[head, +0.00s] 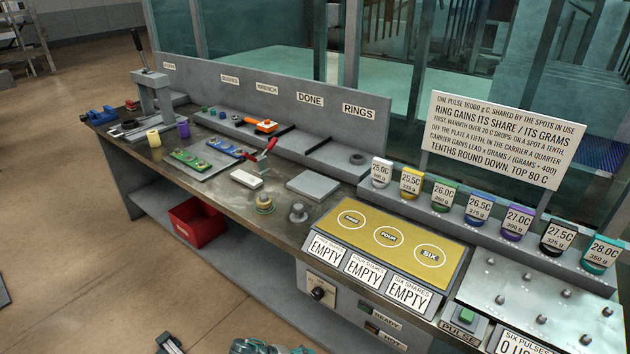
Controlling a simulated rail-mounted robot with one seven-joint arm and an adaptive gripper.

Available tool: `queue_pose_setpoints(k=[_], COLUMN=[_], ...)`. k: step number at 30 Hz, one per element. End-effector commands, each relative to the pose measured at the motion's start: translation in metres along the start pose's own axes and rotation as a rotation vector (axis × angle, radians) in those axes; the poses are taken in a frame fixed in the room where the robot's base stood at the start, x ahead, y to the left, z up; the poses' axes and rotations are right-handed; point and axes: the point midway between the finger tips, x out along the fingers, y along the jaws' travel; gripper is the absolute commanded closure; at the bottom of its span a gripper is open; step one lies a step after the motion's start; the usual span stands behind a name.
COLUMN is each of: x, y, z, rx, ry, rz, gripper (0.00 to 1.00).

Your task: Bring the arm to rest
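Only small parts of my arm seem to show, at the bottom edge of the head view. A grey and teal rounded part lies right of a dark and silver part there. The dark part may be my gripper (169,344), but it is cut off by the frame, and its fingers cannot be made out. Both parts appear low, in front of the bench (225,205) and apart from it. I see nothing held.
The bench carries tools, rings and small holders. A yellow plate (365,262) has three bare marked spots, with EMPTY signs below. Several coloured rings with temperature tags stand on the right ledge (470,225). A red bin (197,222) sits on the lower shelf.

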Motion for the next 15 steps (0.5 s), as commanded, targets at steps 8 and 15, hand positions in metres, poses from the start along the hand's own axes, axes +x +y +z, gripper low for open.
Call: queue_pose_setpoints(k=[8, 15], x=[0.102, 0.134], y=[-0.070, -0.114], z=[0.111, 0.190], rx=[0.011, 0.166], ry=[-0.148, -0.261], rz=[-0.494, -0.810], gripper=[0.36, 0.36])
